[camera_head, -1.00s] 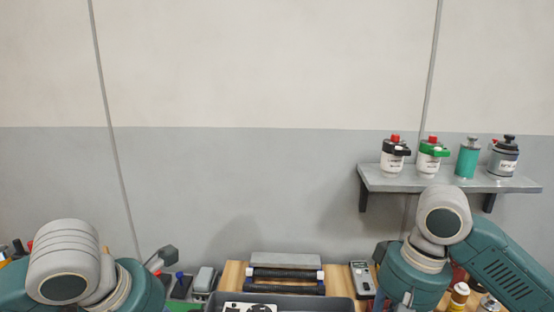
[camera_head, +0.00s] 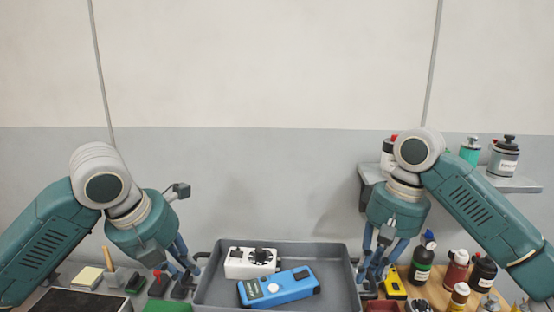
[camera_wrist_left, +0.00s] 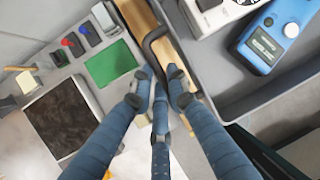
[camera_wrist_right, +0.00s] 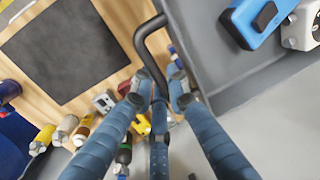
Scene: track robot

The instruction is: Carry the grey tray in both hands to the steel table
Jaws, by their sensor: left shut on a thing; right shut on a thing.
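The grey tray (camera_head: 335,292) is at the bottom centre of the head view, looking level, with a dark handle at each end. It holds a white device (camera_head: 240,268) with black knobs and a blue meter (camera_head: 285,287). My left gripper (camera_head: 188,277) is shut on the tray's left handle, and the handle shows in the left wrist view (camera_wrist_left: 150,42). My right gripper (camera_head: 369,274) is shut on the right handle, and that handle shows in the right wrist view (camera_wrist_right: 140,42). The tray appears raised over a wooden worktop. I cannot identify the steel table in these frames.
The wooden worktop (camera_wrist_right: 105,25) carries a dark mat (camera_wrist_right: 62,50). Several bottles (camera_head: 421,262) stand to the tray's right. A green pad (camera_wrist_left: 110,63) and small tools lie to its left. A wall shelf (camera_head: 515,184) with containers is behind my right arm.

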